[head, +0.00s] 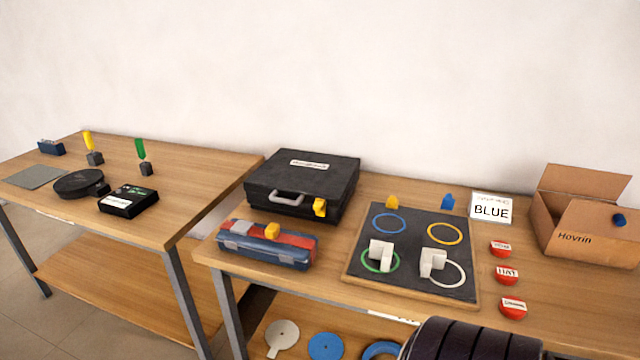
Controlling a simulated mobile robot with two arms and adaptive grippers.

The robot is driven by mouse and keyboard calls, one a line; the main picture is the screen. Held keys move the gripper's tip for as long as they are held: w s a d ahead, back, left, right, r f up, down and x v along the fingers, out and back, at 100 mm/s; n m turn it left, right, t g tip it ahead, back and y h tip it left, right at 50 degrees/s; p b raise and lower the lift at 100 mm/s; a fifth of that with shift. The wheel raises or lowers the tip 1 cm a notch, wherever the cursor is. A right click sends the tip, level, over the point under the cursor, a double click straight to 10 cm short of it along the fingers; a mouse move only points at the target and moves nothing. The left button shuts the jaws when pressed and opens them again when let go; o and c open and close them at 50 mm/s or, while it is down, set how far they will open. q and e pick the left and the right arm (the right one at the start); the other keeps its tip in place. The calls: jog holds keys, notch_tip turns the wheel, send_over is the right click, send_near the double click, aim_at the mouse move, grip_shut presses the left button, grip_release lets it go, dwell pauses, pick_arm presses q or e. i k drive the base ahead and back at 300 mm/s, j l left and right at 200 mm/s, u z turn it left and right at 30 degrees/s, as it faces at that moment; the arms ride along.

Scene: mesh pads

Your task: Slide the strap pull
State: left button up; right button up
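No part that I can surely name as the strap pull stands out. A yellow piece (320,208) is at the front right of the black case (302,172), which is closed and has a grey handle. Another yellow piece (271,230) is on top of a long blue, red and grey box (258,255) in front of the case. I cannot tell which of these, if either, is the strap pull. Neither of my grippers is in view.
A dark board (408,270) with coloured rings and two white blocks lies right of the case. Several red discs (507,275), a BLUE sign (491,209) and an open cardboard box (572,240) stand farther right. A second table (185,205) is at left.

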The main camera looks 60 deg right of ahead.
aim_at(273, 230)
jog(key=z, duration=1.4)
